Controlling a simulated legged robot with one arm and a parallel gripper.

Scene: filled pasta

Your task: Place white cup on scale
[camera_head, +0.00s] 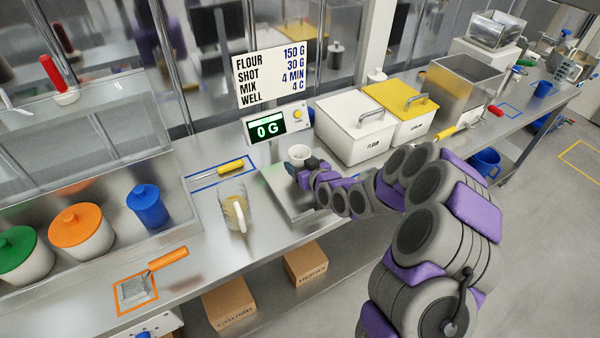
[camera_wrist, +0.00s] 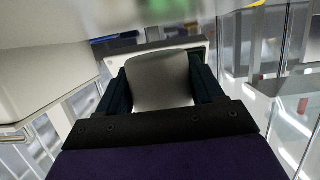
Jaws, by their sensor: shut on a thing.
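The white cup (camera_head: 299,152) is in my gripper (camera_head: 300,164), over the far part of the scale's metal plate (camera_head: 275,185). In the wrist view the cup (camera_wrist: 160,82) fills the space between the two dark fingers of my gripper (camera_wrist: 160,95), which are shut on it. The scale's display (camera_head: 266,128) stands behind and reads 0 G. I cannot tell whether the cup's base touches the plate. My gripper and arm hide part of the plate.
A glass jug (camera_head: 235,206) stands left of the scale, with a yellow-handled tool (camera_head: 231,167) behind it. A white bin (camera_head: 354,127) and a yellow-lidded bin (camera_head: 400,108) stand to the right. A recipe sign (camera_head: 272,76) is behind. The counter's front left holds an orange-handled tool (camera_head: 168,259).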

